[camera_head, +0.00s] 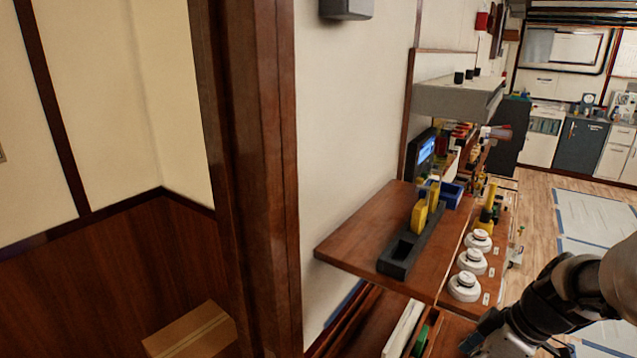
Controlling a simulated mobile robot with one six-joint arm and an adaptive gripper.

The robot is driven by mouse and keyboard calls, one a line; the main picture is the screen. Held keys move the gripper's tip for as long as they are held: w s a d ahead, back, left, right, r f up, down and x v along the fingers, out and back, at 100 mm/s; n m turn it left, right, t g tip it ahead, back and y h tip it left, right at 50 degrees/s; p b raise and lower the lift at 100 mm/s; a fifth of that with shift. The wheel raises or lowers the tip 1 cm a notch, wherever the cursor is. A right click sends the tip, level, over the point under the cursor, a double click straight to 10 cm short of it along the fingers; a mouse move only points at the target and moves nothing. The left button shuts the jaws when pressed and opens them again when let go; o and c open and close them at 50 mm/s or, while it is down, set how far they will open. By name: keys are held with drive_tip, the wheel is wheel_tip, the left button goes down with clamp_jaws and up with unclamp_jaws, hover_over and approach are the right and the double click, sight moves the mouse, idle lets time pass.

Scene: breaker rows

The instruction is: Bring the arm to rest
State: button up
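My arm (545,305) comes in from the lower right, with a pale link and a dark wrist. It reaches down and left to the bottom edge of the view, beside the front of the wooden shelves. The dark end of my gripper (488,341) is partly cut off there, and its fingers cannot be made out. I see nothing clearly held.
A wooden shelf (345,248) carries a dark block (402,256) with yellow pieces. White round knobs (472,261) line the panel beside it. A wooden post (262,180) and a cardboard box (190,333) are left. Floor (540,190) is open at right.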

drive_tip(key=s+a+r+m+t+h, duration=0.1)
drive_tip(key=s+a+r+m, duration=0.3)
drive_tip(key=s, duration=0.4)
drive_tip(key=s+a+r+m+t+h, duration=0.1)
drive_tip(key=s+a+r+m+h, duration=0.1)
drive_tip(key=s+a+r+m, duration=0.3)
drive_tip(key=shift+s+a+r+m, duration=0.3)
drive_tip(key=shift+s+a+m, duration=0.2)
drive_tip(key=shift+s+a, duration=1.15)
drive_tip(key=shift+w+a, duration=0.25)
drive_tip(key=shift+w, duration=0.1)
